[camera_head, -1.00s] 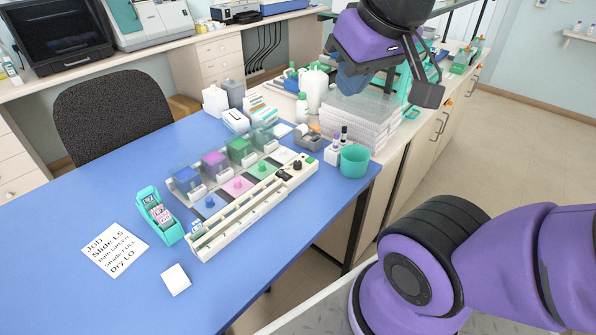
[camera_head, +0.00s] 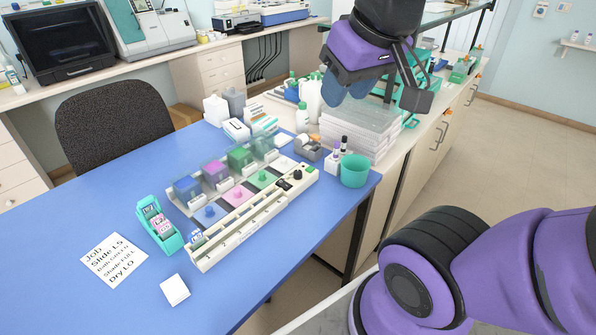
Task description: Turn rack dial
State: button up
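The long cream staining rack (camera_head: 246,232) lies on the blue table. A black dial (camera_head: 297,175) stands on the panel at its far right end, with a dark display-like patch beside it. The dial's pointer setting is too small to read. My gripper (camera_head: 347,92) hangs above and to the right of the rack, in front of the back bench and apart from the dial.
A teal cup (camera_head: 354,171) and small bottles stand right of the dial.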

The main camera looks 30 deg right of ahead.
jog(key=w+d+f+g, duration=0.1)
jog(key=w+f, duration=0.2)
jog(key=w, duration=0.5)
jog(key=g, duration=0.4)
send_over(298, 171)
notch_tip(298, 171, down, 24)
jog(key=r, duration=0.1)
jog(key=shift+y, duration=0.3)
notch_tip(298, 171, down, 11)
jog(key=shift+a+r, duration=0.1)
jog(key=c, duration=0.6)
jog(key=shift+c, duration=0.2)
